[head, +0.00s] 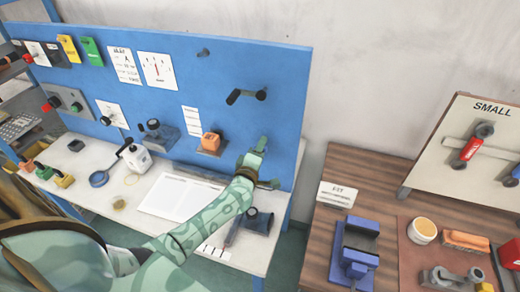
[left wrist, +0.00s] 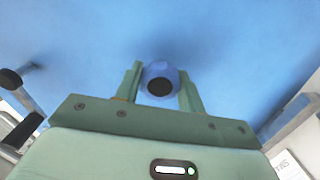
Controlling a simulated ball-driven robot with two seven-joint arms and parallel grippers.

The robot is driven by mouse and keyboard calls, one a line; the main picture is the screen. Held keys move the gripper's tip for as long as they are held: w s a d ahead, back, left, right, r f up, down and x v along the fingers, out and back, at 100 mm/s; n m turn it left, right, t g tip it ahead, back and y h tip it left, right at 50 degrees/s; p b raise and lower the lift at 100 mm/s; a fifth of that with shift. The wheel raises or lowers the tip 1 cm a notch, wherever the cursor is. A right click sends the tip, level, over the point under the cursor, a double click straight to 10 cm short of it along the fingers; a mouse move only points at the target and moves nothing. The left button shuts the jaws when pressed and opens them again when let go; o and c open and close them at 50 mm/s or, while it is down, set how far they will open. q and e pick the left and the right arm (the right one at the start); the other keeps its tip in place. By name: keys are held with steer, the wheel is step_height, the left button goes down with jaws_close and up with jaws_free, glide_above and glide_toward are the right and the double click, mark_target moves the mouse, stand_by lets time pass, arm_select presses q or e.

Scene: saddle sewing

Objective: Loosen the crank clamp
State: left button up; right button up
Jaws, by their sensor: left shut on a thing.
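My left gripper (head: 262,146) reaches up to the right part of the blue back panel. In the left wrist view its two fingers (left wrist: 160,85) are shut on a round blue piece (left wrist: 161,78) with a dark round end, standing against the blue panel. In the head view this piece is hidden by the gripper. A dark crank-shaped handle (head: 246,96) sticks out of the panel above the gripper. I cannot tell for certain which part is the crank clamp. My right gripper is not in view.
An orange block (head: 211,141) sits on a panel holder left of my gripper. White paper (head: 180,197) lies on the bench, with a dark blue device (head: 258,220) at its right end. A wooden table (head: 318,235) at the right carries a blue vise (head: 355,252).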

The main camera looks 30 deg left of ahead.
arm_select(q)
steer(key=n, duration=0.4)
steer(key=shift+f+n+b, duration=0.1)
steer(key=shift+n+b, duration=0.55)
steer(key=shift+n, duration=1.45)
steer(key=o, duration=1)
steer(key=v, duration=1.6)
steer(key=shift+s, duration=0.2)
steer(key=shift+f, duration=0.1)
